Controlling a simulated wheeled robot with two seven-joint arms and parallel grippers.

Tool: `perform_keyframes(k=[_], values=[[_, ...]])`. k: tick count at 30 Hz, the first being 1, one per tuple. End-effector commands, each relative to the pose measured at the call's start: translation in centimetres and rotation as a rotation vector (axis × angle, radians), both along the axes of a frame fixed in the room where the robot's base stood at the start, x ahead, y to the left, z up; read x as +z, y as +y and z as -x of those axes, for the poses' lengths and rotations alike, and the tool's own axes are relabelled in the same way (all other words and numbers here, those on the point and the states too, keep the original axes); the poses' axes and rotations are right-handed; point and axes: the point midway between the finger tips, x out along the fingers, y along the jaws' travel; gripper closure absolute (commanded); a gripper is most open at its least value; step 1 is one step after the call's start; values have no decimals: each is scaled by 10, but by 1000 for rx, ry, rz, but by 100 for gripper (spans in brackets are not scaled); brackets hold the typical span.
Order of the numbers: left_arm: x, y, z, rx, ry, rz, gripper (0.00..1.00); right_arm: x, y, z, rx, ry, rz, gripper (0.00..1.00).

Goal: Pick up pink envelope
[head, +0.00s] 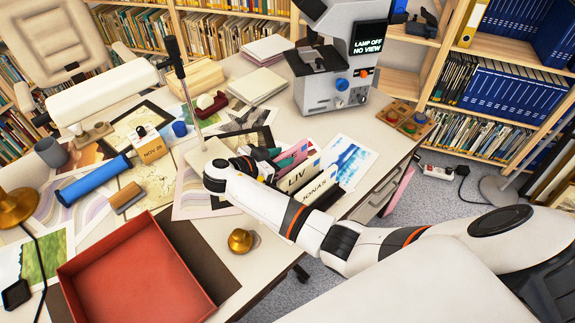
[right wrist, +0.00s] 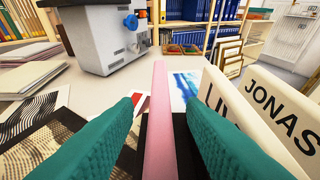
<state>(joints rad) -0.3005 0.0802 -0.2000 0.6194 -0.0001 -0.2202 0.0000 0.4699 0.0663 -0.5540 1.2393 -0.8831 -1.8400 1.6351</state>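The pink envelope (right wrist: 158,120) stands upright and edge-on between the two teal fingers of my right gripper (right wrist: 161,100) in the right wrist view. Clear gaps show on both sides of it, so the gripper is open around it and not touching it. In the head view the pink envelope (head: 293,156) shows partly, behind the teal fingers of my right gripper (head: 280,158). Cream cards or envelopes marked LIV (head: 297,178) and JONAS (head: 318,190) stand just to its right. The envelope's lower part is hidden. My left gripper is not in view.
A grey device with a screen (head: 335,85) stands at the back of the desk. A red tray (head: 135,270), a brass knob (head: 240,240), a blue roll (head: 93,184) and a tape dispenser (head: 210,103) lie about. Prints cover much of the desktop. The desk's right edge is close to the cards.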

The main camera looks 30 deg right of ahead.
Motion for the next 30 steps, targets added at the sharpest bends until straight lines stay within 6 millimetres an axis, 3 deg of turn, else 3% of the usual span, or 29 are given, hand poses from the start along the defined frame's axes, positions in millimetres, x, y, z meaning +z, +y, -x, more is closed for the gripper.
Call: perform_keyframes(k=[1, 6, 20, 30], values=[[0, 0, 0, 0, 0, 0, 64, 0, 0, 0, 0, 0, 0, 71], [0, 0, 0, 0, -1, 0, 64, 0, 0, 0, 0, 0, 0, 99], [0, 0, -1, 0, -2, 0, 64, 8, 1, 0, 0, -2, -1, 100], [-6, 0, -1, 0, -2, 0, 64, 73, 1, 0, 0, -5, -2, 100]])
